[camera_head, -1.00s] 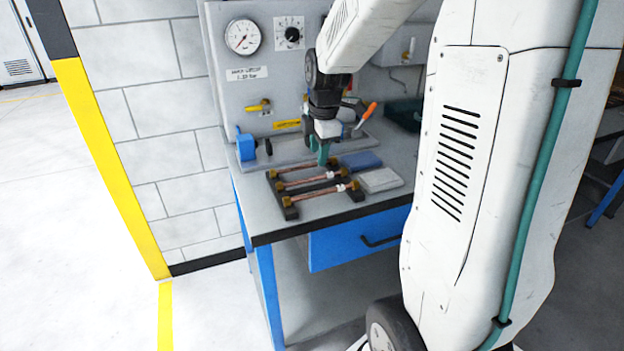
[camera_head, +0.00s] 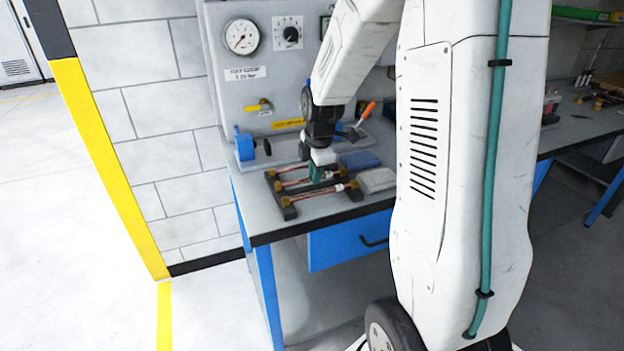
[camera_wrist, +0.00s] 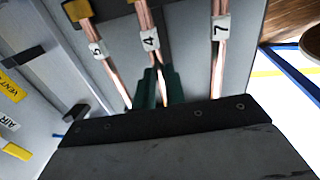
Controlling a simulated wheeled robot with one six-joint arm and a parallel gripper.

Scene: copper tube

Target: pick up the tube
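Three copper tubes with white number tags lie side by side on a dark rack (camera_head: 291,213) on the bench. In the wrist view they are the tube tagged 5 (camera_wrist: 110,75), the tube tagged 4 (camera_wrist: 145,18) in the middle and the tube tagged 7 (camera_wrist: 219,60). My gripper (camera_wrist: 160,80) has green fingers pointing down at the rack, one on each side of the tube tagged 4. Whether the fingers press on that tube cannot be told. In the head view my gripper (camera_head: 318,174) is low over the rack and hides part of the tubes.
A blue block (camera_head: 360,160) and a pale grey block (camera_head: 377,180) lie right of the rack. A blue clamp-like device (camera_head: 245,146) stands at the bench's left. Behind is a grey panel (camera_head: 290,85) with gauges. An orange-handled tool (camera_head: 368,110) is behind my gripper.

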